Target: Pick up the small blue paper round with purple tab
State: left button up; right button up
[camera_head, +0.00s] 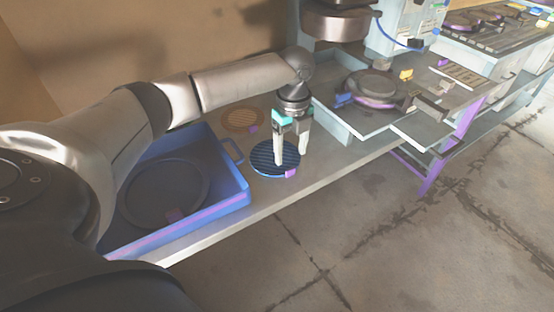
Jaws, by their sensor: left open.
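The small blue paper round (263,163) lies on the bench top, dark with stripes and a blue edge. Its purple tab (291,173) sticks out at its front right. My left gripper (291,158) points down over the right part of the round with its fingers apart. The fingers hide a little of the round. I cannot tell whether the fingertips touch it. My right gripper is not in view.
A blue tray (222,199) with a dark disc inside stands left of the round. A tan round (243,119) lies behind it. A press (372,88) stands to the right. The bench's front edge is close to the round.

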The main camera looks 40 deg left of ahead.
aim_at(289, 174)
pick_arm(q)
notch_tip(289, 174, down, 5)
jog(key=shift+r+b, duration=0.1)
jog(key=shift+b, duration=0.8)
grip_shut()
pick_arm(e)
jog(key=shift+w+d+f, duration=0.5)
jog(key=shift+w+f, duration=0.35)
